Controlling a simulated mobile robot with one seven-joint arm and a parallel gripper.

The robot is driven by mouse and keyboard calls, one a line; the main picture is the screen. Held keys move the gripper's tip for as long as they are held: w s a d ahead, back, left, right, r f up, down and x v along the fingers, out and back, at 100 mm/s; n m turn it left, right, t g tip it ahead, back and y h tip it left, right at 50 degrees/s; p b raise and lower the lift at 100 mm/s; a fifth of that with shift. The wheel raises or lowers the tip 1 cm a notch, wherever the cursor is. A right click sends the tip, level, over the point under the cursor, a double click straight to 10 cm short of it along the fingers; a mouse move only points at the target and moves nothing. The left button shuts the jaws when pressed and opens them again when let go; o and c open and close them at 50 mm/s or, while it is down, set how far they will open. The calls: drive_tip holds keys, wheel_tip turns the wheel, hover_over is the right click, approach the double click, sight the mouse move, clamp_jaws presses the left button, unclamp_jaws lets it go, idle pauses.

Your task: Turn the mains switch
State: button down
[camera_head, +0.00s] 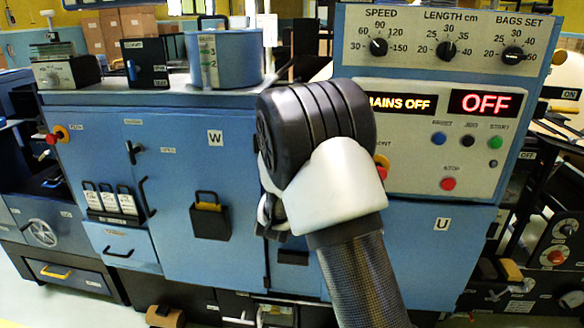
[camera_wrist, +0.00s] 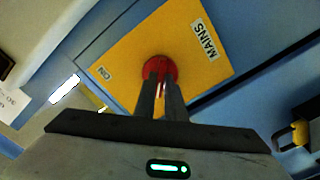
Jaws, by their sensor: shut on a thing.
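The mains switch is a round red knob (camera_wrist: 158,60) on a yellow plate (camera_wrist: 200,72) with the labels MAINS and ON, seen in the wrist view. My gripper (camera_wrist: 160,76) is shut on the red knob, with its two dark fingers on either side of it. The lower part of the knob is hidden by the fingers. In the head view my arm and wrist cover the knob and fingertips. The machine's displays read MAINS OFF (camera_head: 402,104) and OFF (camera_head: 486,103).
A blue cabinet marked W (camera_head: 180,190) stands left of my arm. Right of it is a panel with buttons (camera_head: 440,138), below three dials (camera_head: 446,49). A blue pot (camera_head: 222,58) stands on top. In the wrist view a padlock (camera_wrist: 296,136) hangs at the right.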

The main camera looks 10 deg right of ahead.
drive_tip(key=shift+d+f, duration=0.1)
drive_tip(key=shift+f, duration=0.05)
drive_tip(key=c, duration=1.8)
unclamp_jaws()
drive_tip(key=shift+s, duration=0.1)
drive_tip(key=p+v, duration=0.1)
drive_tip(key=v, duration=1.6)
drive_tip(key=shift+s, duration=0.1)
